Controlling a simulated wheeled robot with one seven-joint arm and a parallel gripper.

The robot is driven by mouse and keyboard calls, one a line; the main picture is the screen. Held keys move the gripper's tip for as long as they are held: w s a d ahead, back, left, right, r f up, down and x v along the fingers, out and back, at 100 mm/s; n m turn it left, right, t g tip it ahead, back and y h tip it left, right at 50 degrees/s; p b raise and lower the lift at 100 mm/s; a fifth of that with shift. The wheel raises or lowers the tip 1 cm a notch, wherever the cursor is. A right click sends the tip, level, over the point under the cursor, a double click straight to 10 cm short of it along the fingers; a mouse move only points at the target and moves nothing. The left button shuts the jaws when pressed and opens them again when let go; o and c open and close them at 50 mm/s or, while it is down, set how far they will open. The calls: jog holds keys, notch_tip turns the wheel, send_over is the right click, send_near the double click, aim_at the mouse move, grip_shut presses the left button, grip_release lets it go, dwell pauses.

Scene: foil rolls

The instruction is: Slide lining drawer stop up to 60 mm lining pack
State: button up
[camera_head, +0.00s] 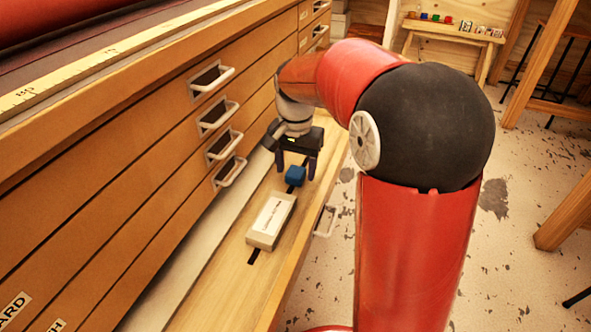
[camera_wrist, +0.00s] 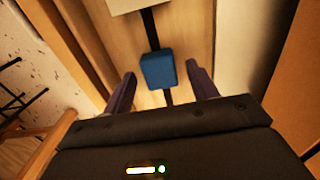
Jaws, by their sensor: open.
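The blue drawer stop (camera_head: 295,175) sits on a dark slot line in the open drawer (camera_head: 225,283). The white and tan lining pack (camera_head: 270,220) lies on the same line nearer the camera, with a gap between it and the stop. Its label is too small to read surely. My gripper (camera_head: 297,167) is over the drawer at the stop, fingers pointing down. In the wrist view the open fingers (camera_wrist: 160,88) stand apart, with the blue stop (camera_wrist: 158,69) ahead of and between their tips. I cannot tell whether they touch it. The pack (camera_wrist: 128,5) shows at the top edge.
The wooden cabinet front with closed drawers and pale handles (camera_head: 211,78) rises left of the open drawer. The drawer's front handle (camera_head: 325,221) is on its right side. Speckled floor and a wooden bench (camera_head: 450,35) lie beyond.

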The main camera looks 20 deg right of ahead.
aim_at(289, 193)
jog(key=shift+f, duration=0.4)
grip_shut()
jog(key=shift+s+a+b, duration=0.15)
jog(key=shift+s+a, duration=0.5)
jog(key=shift+s, duration=0.25)
jog(key=shift+s+a+b, duration=0.15)
jog(key=shift+s+a, duration=0.5)
jog(key=shift+s, duration=0.25)
grip_release()
